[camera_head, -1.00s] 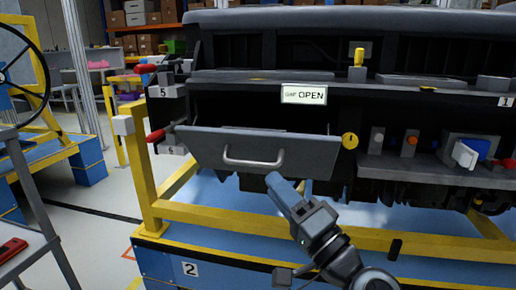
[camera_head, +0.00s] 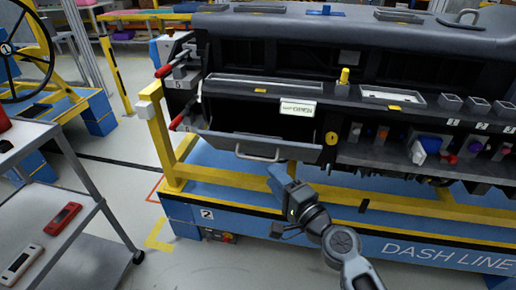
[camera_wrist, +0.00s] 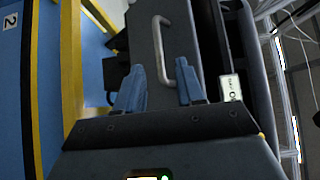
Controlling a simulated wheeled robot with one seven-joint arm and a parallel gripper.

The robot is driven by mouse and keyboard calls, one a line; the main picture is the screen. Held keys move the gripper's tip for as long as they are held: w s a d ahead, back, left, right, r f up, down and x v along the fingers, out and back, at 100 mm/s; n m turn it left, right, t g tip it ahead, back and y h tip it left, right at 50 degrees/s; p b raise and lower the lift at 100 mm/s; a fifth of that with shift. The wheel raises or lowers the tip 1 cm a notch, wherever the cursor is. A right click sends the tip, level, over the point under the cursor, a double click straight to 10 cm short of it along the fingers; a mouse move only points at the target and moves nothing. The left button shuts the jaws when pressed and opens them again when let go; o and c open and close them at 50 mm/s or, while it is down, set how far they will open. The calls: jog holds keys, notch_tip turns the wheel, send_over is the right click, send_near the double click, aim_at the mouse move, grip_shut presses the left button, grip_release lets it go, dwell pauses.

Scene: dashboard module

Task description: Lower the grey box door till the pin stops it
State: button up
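The grey box door (camera_head: 225,143) is a wide panel on the front left of the dashboard, tilted outward at its top with a dark gap behind it. It bears a pale bar handle (camera_head: 258,157). My gripper (camera_head: 272,172) is just below and right of the handle. In the wrist view my gripper (camera_wrist: 160,72) has its two blue fingers apart. The handle (camera_wrist: 160,45) shows ahead, its near end between the fingertips in the picture; I cannot tell whether it touches them. I cannot identify the stop pin with certainty.
A round yellow knob (camera_head: 332,138) sits right of the door, and an "OPEN" sign (camera_head: 298,107) above it. Red-handled clamps (camera_head: 176,121) stick out on the left. A yellow rail (camera_head: 335,197) runs below. A trolley (camera_head: 85,190) stands at far left.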

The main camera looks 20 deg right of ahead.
aim_at(257, 160)
jog(key=shift+w+a+p, duration=0.1)
jog(key=shift+w+a, duration=0.1)
jog(key=shift+w, duration=1.1)
jog(key=shift+w+a+p, duration=0.1)
jog(key=shift+w+a, duration=0.15)
jog(key=shift+w, duration=1)
jog(key=shift+w+a+p, duration=0.1)
jog(key=shift+w+a, duration=0.1)
jog(key=shift+w, duration=1.1)
jog(key=shift+r, duration=0.1)
grip_shut()
